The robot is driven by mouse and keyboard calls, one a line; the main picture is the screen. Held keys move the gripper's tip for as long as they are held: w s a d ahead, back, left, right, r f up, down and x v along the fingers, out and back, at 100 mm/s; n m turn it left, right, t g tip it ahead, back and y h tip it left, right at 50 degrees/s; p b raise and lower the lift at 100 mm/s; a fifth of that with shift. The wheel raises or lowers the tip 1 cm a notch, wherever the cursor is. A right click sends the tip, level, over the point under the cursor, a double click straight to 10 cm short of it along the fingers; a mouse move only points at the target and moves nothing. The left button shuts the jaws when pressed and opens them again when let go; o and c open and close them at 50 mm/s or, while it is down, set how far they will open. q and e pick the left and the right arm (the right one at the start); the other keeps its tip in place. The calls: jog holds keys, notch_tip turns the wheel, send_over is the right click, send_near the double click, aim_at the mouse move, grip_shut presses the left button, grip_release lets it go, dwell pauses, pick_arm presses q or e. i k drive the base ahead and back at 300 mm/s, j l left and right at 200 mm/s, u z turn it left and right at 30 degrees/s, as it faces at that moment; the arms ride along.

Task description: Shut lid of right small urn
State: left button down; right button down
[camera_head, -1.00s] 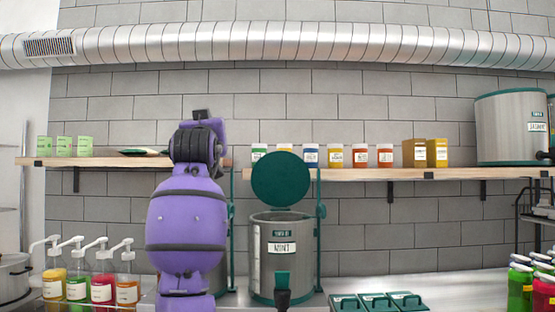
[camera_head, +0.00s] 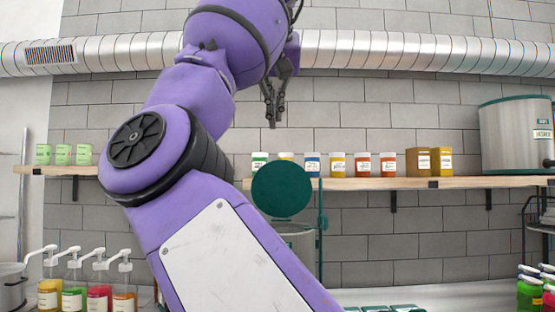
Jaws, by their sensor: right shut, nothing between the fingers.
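The right small urn (camera_head: 303,251) is a grey metal cylinder with a green rim, standing at the middle of the counter. Its round dark green lid (camera_head: 281,190) stands up, open, above the urn's mouth. My right arm covers the urn's lower left part and its label. My right gripper (camera_head: 273,122) points down, shut and empty, above the lid in the picture and apart from it. How far it is from the lid in depth I cannot tell. The other small urn is hidden behind my arm. My left gripper is not in view.
A wooden shelf (camera_head: 375,184) with several jars (camera_head: 337,165) runs behind the lid. A large urn (camera_head: 510,135) stands on its right end. Pump bottles (camera_head: 74,285) stand at lower left. Green containers (camera_head: 405,308) lie on the counter right of the urn.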

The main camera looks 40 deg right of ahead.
aim_at(281, 188)
jog(key=i+l, duration=0.5)
jog(key=l, duration=0.15)
jog(key=i+l, duration=0.55)
jog(key=l, duration=0.15)
